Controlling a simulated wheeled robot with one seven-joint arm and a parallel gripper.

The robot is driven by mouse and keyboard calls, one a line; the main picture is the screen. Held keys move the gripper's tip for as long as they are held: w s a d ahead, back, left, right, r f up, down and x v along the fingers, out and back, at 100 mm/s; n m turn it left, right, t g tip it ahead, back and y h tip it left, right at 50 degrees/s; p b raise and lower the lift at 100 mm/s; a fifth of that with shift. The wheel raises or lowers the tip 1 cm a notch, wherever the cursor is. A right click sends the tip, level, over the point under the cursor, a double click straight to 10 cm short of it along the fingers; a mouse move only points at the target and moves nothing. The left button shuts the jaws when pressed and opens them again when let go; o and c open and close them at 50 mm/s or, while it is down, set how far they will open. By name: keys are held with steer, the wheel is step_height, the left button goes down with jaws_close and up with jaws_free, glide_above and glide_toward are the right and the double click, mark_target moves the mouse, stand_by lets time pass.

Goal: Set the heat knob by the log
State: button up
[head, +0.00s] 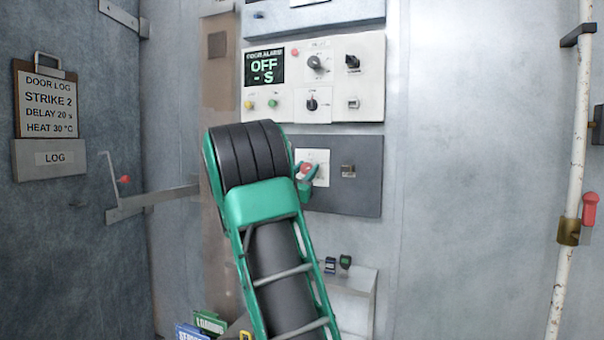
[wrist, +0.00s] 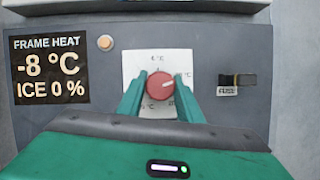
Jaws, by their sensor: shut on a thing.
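The door log (head: 49,105) hangs on a clipboard at the left and reads STRIKE 2, DELAY 20 s, HEAT 30 °C. The round red heat knob (wrist: 160,86) sits on a white dial plate (wrist: 157,58) in the wrist view. Its pale mark points right and slightly up. Several °C labels ring it, but their numbers are too small or covered to read. My gripper (wrist: 161,92) is shut on the knob, one green finger on each side. In the head view my gripper (head: 303,176) is at the grey lower panel. The frame heat display (wrist: 48,66) reads -8 °C, ICE 0 %.
A fuse switch (wrist: 238,80) is right of the knob, and an orange button (wrist: 105,42) is up left. Above is a white door alarm panel (head: 340,75) with knobs and a display reading OFF. A small shelf (head: 352,280) is below. A pole (head: 572,180) stands at the right.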

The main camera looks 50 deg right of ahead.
steer(key=m+g, duration=0.1)
steer(key=m, duration=0.1)
steer(key=m+g, duration=0.1)
steer(key=m, duration=0.2)
steer(key=shift+w+a+r, duration=0.1)
steer(key=shift+w, duration=0.05)
steer(key=m+g, duration=0.1)
steer(key=m, duration=0.1)
steer(key=m+g, duration=0.1)
steer(key=m, duration=0.2)
steer(key=shift+g+y, duration=0.3)
steer(key=shift+y, duration=0.1)
steer(key=m+g+y, duration=0.1)
steer(key=m, duration=0.2)
steer(key=m+g+y, duration=0.1)
steer(key=m, duration=0.3)
steer(key=m+y, duration=0.1)
steer(key=m, duration=0.2)
steer(key=shift+m+y, duration=0.4)
steer(key=m+y, duration=0.1)
steer(key=m, duration=0.2)
steer(key=shift+t, duration=0.4)
steer(key=m, duration=0.1)
steer(key=m+t+y, duration=0.1)
steer(key=shift+f+m, duration=0.2)
steer(key=shift+m, duration=0.1)
steer(key=shift+f+m+t+y, duration=0.15)
steer(key=shift+m+t+y, duration=0.4)
steer(key=shift+m, duration=0.55)
